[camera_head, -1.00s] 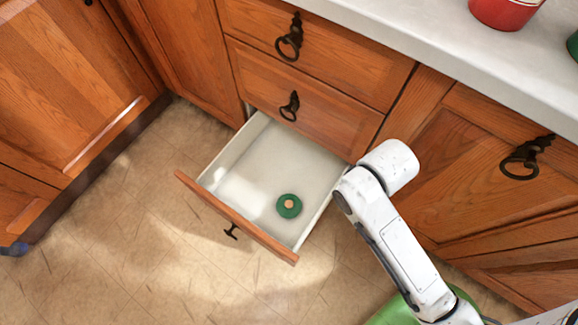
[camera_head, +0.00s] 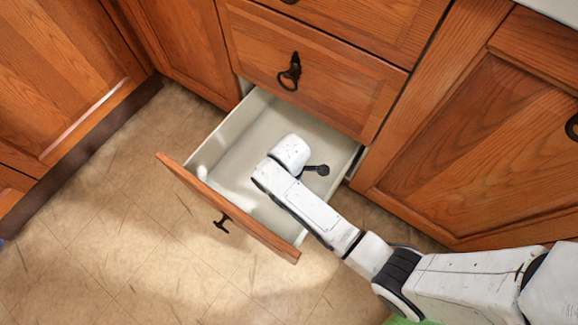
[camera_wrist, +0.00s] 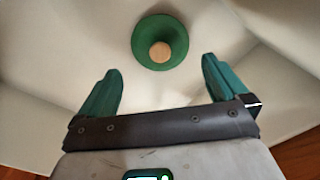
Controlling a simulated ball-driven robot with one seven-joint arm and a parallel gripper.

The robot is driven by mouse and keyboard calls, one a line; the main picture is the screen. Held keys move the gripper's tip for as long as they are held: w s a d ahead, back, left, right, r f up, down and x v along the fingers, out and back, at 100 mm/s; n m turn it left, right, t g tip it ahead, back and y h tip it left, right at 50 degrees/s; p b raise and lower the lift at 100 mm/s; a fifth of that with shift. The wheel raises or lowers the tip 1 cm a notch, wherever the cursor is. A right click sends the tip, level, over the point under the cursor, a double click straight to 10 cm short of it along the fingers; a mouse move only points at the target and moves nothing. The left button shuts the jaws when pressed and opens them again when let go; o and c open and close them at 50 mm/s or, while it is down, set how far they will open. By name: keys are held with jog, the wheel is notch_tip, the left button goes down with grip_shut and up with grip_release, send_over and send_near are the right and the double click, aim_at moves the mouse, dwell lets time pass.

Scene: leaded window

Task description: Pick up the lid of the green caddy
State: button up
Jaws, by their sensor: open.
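The green round lid (camera_wrist: 146,30) with a light wooden knob lies on the bottom of the open drawer, in the wrist view. My gripper (camera_wrist: 158,78) is open and empty, with its two green fingers spread. The lid is ahead of the fingertips, roughly centred between them and apart from them. In the head view my arm reaches over the drawer and hides the lid. My gripper's fingers do not show clearly there.
The open drawer (camera_head: 229,242) has pale walls and a wooden front with a dark handle. Closed wooden drawers and cabinet doors stand behind and beside it. The tiled floor (camera_head: 110,230) in front is clear.

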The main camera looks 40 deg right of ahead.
notch_tip(320, 180, down, 8)
jog(key=b, duration=0.4)
jog(key=shift+w+a+r+b, duration=0.1)
jog(key=shift+r+b, duration=0.05)
jog(key=shift+b, duration=0.15)
jog(key=shift+r, duration=0.1)
jog(key=c, duration=0.7)
